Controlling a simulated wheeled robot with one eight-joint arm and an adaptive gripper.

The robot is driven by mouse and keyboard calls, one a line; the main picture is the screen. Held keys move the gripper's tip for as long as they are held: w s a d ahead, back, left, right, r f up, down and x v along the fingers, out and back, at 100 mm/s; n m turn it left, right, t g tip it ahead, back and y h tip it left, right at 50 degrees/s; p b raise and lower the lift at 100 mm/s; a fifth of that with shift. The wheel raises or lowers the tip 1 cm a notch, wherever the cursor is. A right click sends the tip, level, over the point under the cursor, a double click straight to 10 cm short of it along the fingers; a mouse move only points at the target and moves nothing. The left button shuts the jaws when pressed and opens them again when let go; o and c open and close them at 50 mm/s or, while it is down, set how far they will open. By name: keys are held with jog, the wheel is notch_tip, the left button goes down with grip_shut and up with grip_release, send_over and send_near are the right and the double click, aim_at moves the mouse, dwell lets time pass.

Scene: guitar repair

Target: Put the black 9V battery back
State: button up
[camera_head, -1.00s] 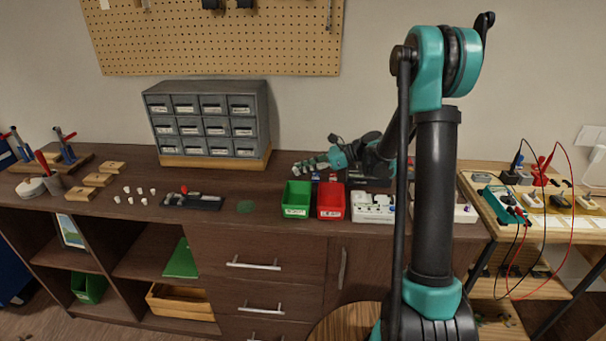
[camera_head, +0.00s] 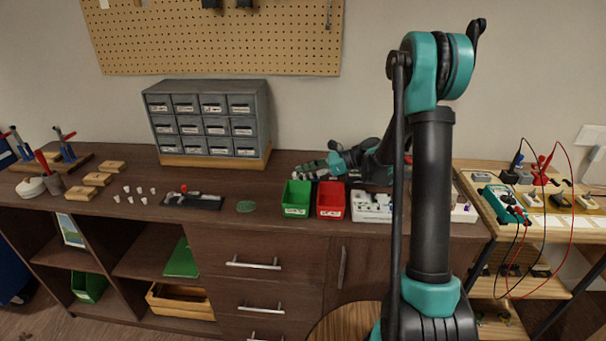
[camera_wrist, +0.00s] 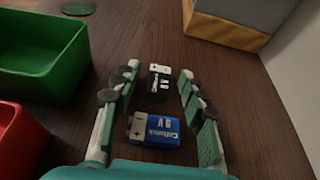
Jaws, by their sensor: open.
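In the wrist view a small black 9V battery (camera_wrist: 159,84) with a pale end lies on the wooden counter, between the far ends of my gripper's (camera_wrist: 158,78) open fingers. A blue and white 9V battery (camera_wrist: 155,129) lies nearer the palm, also between the fingers. No finger clearly touches either battery. In the head view my gripper (camera_head: 308,171) is low over the counter, behind the green and red bins, pointing left. The batteries are hidden there.
A green bin (camera_head: 297,197) and a red bin (camera_head: 331,200) stand in front of my gripper. A grey drawer cabinet (camera_head: 208,120) stands to its left at the back. A round green pad (camera_head: 246,206) lies left of the bins.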

jog(key=v, duration=1.2)
jog(key=shift+r, duration=0.1)
jog(key=shift+s, duration=0.1)
